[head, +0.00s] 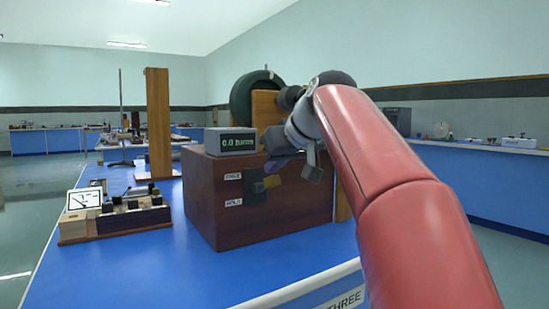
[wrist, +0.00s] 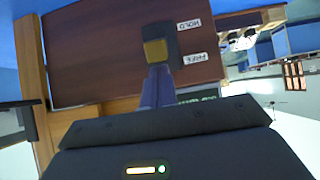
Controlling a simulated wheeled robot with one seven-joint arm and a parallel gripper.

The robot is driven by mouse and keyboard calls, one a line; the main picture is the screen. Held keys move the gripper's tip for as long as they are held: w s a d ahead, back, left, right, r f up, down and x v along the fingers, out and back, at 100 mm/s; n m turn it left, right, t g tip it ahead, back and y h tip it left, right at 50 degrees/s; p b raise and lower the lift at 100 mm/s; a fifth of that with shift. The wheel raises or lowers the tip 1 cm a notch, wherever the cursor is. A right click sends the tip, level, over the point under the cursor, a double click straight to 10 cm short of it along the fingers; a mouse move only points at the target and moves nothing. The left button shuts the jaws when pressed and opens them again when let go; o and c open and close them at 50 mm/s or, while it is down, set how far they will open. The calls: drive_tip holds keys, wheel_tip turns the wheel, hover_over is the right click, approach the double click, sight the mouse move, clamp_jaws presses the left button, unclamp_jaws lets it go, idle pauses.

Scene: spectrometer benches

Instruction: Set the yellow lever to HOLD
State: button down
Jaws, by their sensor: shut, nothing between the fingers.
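The yellow lever (head: 271,181) sticks out from a dark plate (head: 256,190) on the front of a brown wooden box. It stands nearly level with the FREE label (head: 233,176), above the HOLD label (head: 233,202). The wrist view is turned over; there the yellow lever (wrist: 155,51) lies just beyond my fingertips, nearer FREE (wrist: 194,58) than HOLD (wrist: 189,25). My gripper (head: 272,165) is shut and empty, just above the lever in the head view. The shut fingers of my gripper (wrist: 157,72) point at the lever; I cannot tell whether they touch it.
A grey display (head: 231,141) stands on the brown box (head: 210,195). A meter with knobs (head: 115,215) sits left on the blue bench (head: 150,275). A wooden post (head: 158,120) rises behind. The bench in front of the box is clear.

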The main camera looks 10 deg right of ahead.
drive_tip(key=shift+s+f+b, duration=0.1)
drive_tip(key=shift+f+b, duration=0.1)
drive_tip(key=shift+b, duration=0.1)
drive_tip(key=shift+s+d+f+t+b, duration=0.15)
drive_tip(key=shift+t+b, duration=0.25)
drive_tip(key=shift+b, duration=0.3)
